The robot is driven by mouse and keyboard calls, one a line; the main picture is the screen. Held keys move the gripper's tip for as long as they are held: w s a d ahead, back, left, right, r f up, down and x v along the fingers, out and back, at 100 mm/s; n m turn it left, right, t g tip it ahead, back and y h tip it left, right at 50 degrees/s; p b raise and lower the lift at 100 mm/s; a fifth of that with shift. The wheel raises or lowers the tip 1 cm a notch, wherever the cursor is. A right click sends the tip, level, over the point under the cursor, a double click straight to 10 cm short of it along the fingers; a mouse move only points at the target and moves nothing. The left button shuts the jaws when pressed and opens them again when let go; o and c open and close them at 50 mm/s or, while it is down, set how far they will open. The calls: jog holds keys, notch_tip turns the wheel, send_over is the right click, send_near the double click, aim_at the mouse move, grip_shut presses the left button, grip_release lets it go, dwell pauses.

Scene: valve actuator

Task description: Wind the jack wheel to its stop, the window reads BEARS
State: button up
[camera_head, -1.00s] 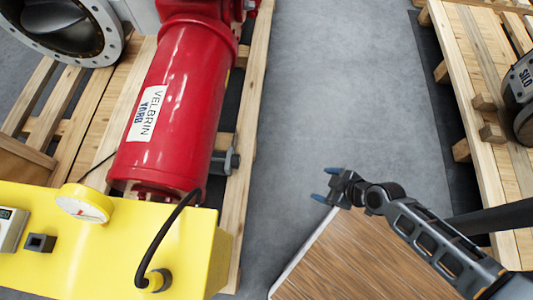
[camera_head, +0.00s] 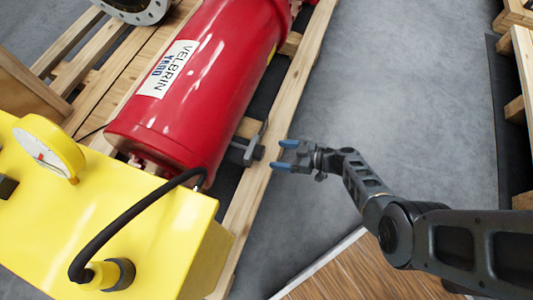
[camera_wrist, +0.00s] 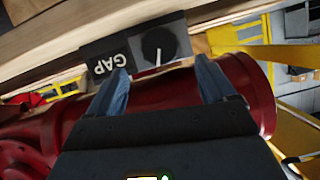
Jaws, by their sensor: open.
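A small grey jack (camera_head: 238,150) sits on the pallet edge, under the right side of the red cylinder (camera_head: 200,90). Its small dark wheel (camera_head: 258,152) faces my gripper. In the wrist view the jack wheel (camera_wrist: 159,46) is a round black disc with a white pointer line. Beside it the window (camera_wrist: 118,61) shows GAP, upside down in the picture. My gripper (camera_head: 277,155) is open and empty, with blue fingertips just right of the wheel and apparently apart from it. In the wrist view its fingers (camera_wrist: 162,75) lie to either side below the wheel.
A yellow cabinet (camera_head: 120,220) with a gauge (camera_head: 50,148) and a looped black cable (camera_head: 125,218) stands at the front left. The wooden pallet (camera_head: 300,78) runs beside the cylinder. Grey floor (camera_head: 400,90) is clear to its right. A wooden board (camera_head: 350,275) lies below my arm.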

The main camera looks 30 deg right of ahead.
aim_at(263, 153)
jog(key=b+x, duration=0.1)
jog(key=x, duration=0.5)
jog(key=shift+f+b, duration=0.1)
jog(key=shift+b, duration=0.25)
jog(key=c, duration=1.1)
